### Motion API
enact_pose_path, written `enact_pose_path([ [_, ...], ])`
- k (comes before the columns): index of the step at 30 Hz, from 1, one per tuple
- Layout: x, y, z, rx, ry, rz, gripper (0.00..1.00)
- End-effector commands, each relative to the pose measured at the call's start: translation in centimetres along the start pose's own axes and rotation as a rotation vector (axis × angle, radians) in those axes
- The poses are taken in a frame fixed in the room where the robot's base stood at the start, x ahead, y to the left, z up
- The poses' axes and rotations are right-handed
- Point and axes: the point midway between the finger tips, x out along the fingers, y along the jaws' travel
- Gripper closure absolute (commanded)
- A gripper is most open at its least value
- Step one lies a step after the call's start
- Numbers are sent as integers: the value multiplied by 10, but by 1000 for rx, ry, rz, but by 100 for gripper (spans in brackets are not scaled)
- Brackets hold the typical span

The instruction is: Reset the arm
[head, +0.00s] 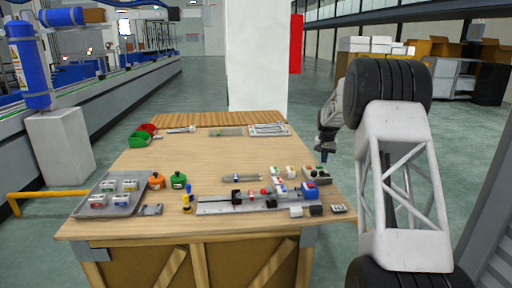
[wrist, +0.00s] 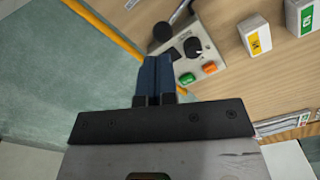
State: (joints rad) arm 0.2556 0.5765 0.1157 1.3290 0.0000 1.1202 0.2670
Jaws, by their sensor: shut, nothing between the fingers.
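My gripper (head: 323,155) hangs at the right of the table in the head view, past the table's right edge and above its surface level. In the wrist view my gripper (wrist: 156,62) has its two dark blue fingers together, with nothing between them. It is apart from the things on the table. My white lattice arm link stands at the right of the head view.
A control box (wrist: 194,52) with a knob sits near the right edge.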

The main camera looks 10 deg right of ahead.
Motion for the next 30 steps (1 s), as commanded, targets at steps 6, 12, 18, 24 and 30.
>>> enact_pose_path([
  [6,-17,-3,17,-13,8,-2,100],
  [12,-46,-6,52,-40,20,-5,100],
  [18,-76,-8,96,-72,35,-8,100],
  [24,-104,-9,143,-105,49,-11,100],
  [30,-127,-7,191,-137,63,-15,100],
])
